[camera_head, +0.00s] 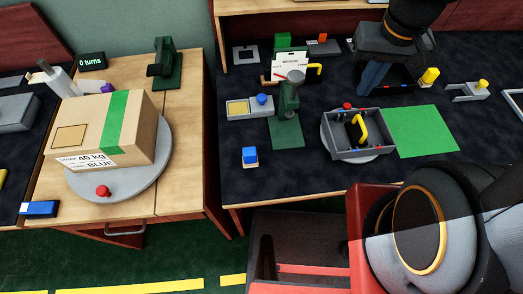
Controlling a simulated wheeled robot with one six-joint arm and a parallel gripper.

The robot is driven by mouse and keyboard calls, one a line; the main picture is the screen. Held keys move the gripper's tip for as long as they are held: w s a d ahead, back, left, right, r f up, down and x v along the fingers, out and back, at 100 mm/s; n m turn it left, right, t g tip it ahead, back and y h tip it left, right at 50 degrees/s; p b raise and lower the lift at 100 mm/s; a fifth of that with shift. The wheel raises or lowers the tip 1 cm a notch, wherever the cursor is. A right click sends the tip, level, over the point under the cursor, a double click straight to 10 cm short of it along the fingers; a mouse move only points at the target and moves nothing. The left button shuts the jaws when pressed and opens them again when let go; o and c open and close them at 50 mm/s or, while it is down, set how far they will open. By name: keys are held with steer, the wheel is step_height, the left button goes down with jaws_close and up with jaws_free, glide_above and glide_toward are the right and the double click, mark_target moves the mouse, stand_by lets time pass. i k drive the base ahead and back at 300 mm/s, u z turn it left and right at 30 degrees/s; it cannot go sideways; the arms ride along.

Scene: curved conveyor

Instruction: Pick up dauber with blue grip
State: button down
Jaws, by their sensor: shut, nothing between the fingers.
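A small round blue grip (262,99) stands at the right end of a grey tray with a yellowish pad, left of the green press; I take it for the dauber, whose lower part is hard to make out. My gripper (368,90) is at the upper right, pointing down over a dark tray on the far side of the table. Its fingers are shut and look empty. It is well to the right of the blue grip and apart from it.
A green press (288,108) stands beside the pad tray. A blue-topped block (249,156) lies nearer the front. A grey bin (345,152) with a yellow handle sits on a turntable beside a green mat (421,132). A carton (90,125) rests on the left table.

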mark_target(250, 158)
steer(key=z, duration=0.1)
steer(key=k, duration=0.7)
steer(key=u, duration=1)
steer(key=i, duration=0.5)
steer(key=k, duration=0.5)
steer(key=z, duration=1.7)
steer(key=k, duration=0.8)
steer(key=u, duration=1.2)
